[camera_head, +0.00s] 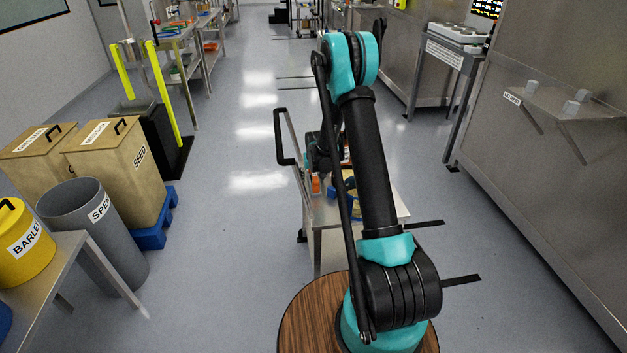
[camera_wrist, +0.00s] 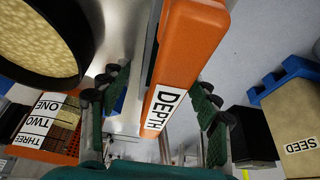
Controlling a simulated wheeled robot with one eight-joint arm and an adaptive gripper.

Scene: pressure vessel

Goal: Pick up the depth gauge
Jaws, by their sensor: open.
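The depth gauge (camera_wrist: 188,55) is an orange bar with a white label reading DEPTH. In the wrist view it runs from the top edge down to the middle. My gripper (camera_wrist: 158,88) is open, with one dark green finger on each side of the gauge's labelled end. The left finger stands clear of it with a visible gap; the right finger is closer, and I cannot tell if it touches. In the head view my arm hides most of the gripper over the cart (camera_head: 330,214). A small orange patch shows there, too small to identify.
A dark round pan of pale grains (camera_wrist: 40,40) and an orange tray with blocks labelled ONE, TWO, THREE (camera_wrist: 48,125) lie left of the gripper. Seed bin (camera_head: 118,165), grey bin (camera_head: 90,225) and yellow barley bucket (camera_head: 22,250) stand left. The aisle floor is clear.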

